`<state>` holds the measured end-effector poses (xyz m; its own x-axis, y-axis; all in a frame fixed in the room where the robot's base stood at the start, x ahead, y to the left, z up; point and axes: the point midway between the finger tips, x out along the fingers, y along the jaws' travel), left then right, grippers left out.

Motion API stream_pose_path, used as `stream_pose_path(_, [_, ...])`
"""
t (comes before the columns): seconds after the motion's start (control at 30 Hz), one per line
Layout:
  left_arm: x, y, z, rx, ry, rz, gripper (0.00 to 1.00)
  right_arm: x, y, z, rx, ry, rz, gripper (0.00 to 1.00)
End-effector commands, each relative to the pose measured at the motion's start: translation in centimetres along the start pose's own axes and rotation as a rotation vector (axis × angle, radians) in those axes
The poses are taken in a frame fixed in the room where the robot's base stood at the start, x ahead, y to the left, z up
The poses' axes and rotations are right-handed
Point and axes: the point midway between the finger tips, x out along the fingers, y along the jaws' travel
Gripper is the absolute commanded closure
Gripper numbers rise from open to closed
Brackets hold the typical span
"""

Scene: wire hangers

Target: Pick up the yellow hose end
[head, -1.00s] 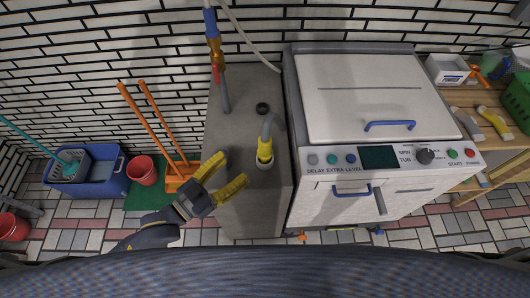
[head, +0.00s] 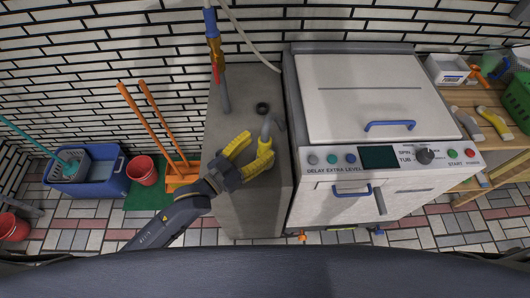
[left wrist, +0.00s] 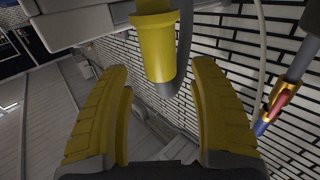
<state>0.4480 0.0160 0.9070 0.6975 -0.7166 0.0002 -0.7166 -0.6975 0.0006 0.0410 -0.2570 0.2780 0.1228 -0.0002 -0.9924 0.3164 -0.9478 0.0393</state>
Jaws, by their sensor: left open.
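The yellow hose end (head: 265,147) is on a grey hose above the grey counter, close to the left side of the washing machine. In the left wrist view the yellow hose end (left wrist: 156,50) hangs ahead of and between the fingers, apart from both. My left gripper (head: 243,152) is open, with yellow padded fingers, one finger to the left of the hose end and the other overlapping its lower part in the head view. The left gripper's fingers also show at both sides of the left wrist view (left wrist: 160,105). My right gripper is not in view.
The white washing machine (head: 372,95) stands just right of the hose. A black ring (head: 263,108) lies on the grey counter (head: 233,205). A tap (head: 216,55) is on the brick wall behind. Orange handles (head: 150,120) and a blue bucket (head: 88,178) stand left.

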Motion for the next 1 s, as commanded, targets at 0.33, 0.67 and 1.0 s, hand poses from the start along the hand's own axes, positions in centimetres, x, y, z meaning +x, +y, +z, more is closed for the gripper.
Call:
stream_pose_path(0.33, [3.2, -0.1, 0.0, 0.001, 0.0, 0.0, 0.39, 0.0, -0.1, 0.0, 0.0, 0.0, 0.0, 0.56])
stream_pose_path(0.67, [3.1, -0.1, 0.0, 0.001, 0.0, 0.0, 0.56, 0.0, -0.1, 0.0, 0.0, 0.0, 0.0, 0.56])
stream_pose_path(1.0, [3.1, -0.1, 0.0, 0.001, 0.0, 0.0, 0.95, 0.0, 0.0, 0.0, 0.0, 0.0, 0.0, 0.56])
